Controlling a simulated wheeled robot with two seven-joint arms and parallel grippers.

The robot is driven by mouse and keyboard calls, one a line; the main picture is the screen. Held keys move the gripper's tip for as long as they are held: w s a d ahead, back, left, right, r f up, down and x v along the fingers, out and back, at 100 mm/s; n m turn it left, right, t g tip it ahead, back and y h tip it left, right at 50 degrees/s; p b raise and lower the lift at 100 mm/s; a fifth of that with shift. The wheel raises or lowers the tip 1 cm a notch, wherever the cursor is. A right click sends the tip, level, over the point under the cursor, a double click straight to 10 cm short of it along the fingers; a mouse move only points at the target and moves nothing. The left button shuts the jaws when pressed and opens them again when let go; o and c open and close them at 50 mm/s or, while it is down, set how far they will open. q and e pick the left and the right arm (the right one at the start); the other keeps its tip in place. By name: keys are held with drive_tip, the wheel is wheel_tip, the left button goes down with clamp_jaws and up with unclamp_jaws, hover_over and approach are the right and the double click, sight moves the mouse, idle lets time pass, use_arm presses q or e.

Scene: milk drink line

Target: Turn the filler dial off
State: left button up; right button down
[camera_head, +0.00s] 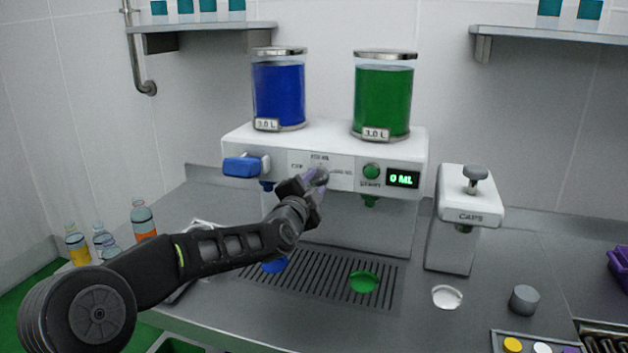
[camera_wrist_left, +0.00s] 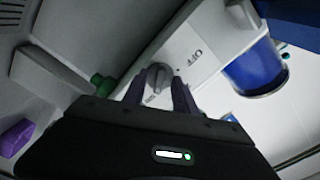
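The filler (camera_head: 240,139) is a white machine with a small grey dial on its front panel. The dial (camera_wrist_left: 157,77) shows in the left wrist view, with the OFF label (camera_wrist_left: 190,52) to its right; its exact setting is too small to tell. My left gripper (camera_head: 318,178) is in front of the dial in the head view and largely covers it. In the wrist view the left gripper's purple fingers (camera_wrist_left: 159,88) are apart, one on each side of the dial, with small gaps visible. Contact cannot be told. My right gripper is not in view.
A blue lever (camera_head: 240,166) is left of the dial; a green start button (camera_head: 371,171) and a display reading 0 ML (camera_head: 403,178) are right. Blue (camera_head: 279,92) and green (camera_head: 382,98) tanks stand on top. A caps dispenser (camera_head: 468,205) stands right. Bottles (camera_head: 143,220) stand left.

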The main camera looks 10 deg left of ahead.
use_arm(q)
clamp_jaws()
idle(0.4)
